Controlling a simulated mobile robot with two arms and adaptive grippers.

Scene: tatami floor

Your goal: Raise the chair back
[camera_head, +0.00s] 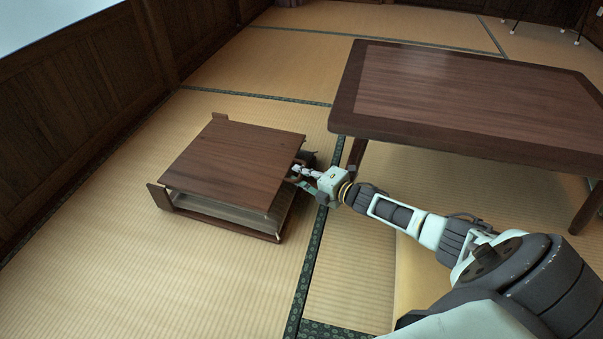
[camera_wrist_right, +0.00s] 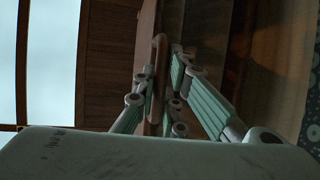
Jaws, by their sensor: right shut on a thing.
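A low dark-wood chair (camera_head: 225,165) lies on the tatami left of centre in the head view, its broad panel nearly flat over the lower frame. The lower frame (camera_head: 222,222) shows under the panel's near edge, with a gap between them. My right gripper (camera_head: 298,171) reaches the chair's right edge. In the right wrist view my right gripper (camera_wrist_right: 160,85) is shut on a curved brown handle-like part of the chair (camera_wrist_right: 158,60). The exact contact is partly hidden by the fingers. My left gripper is not in view.
A low dark table (camera_head: 460,95) stands at the right, behind my right arm, with one leg (camera_head: 357,155) close to the gripper. A wood-panelled wall (camera_head: 70,110) runs along the left. The tatami (camera_head: 120,270) in front and left of the chair is clear.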

